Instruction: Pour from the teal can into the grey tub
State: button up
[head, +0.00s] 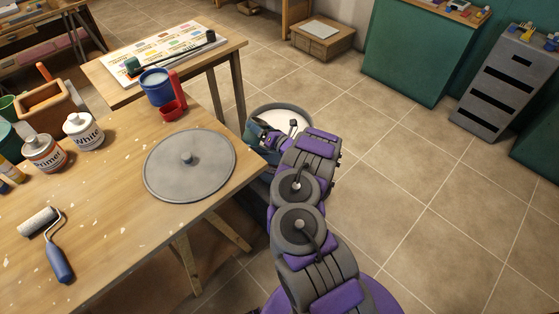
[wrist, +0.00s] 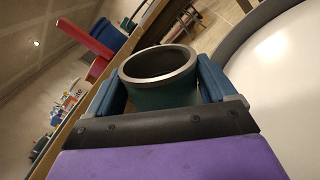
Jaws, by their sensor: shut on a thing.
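My gripper (wrist: 162,88) is shut on the teal can (wrist: 165,96), with a blue finger on each side of it. The can has a pale grey rim and its open mouth shows in the wrist view; the inside is dark and I cannot see its contents. In the head view the can (head: 257,131) is mostly hidden by my gripper (head: 268,140). The grey tub (head: 305,112) is just beyond, with a white surface inside. In the wrist view the tub's rim (wrist: 236,40) and white inside are at the right. I cannot tell the can's exact tilt.
A smaller table (head: 222,50) stands behind. Tiled floor (head: 400,180) is clear at the right.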

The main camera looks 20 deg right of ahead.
jog(key=c, duration=0.5)
jog(key=shift+r, duration=0.15)
notch_tip(320, 180, up, 7)
dwell(0.5)
jog(key=n, duration=0.8)
jog(key=shift+f, duration=0.2)
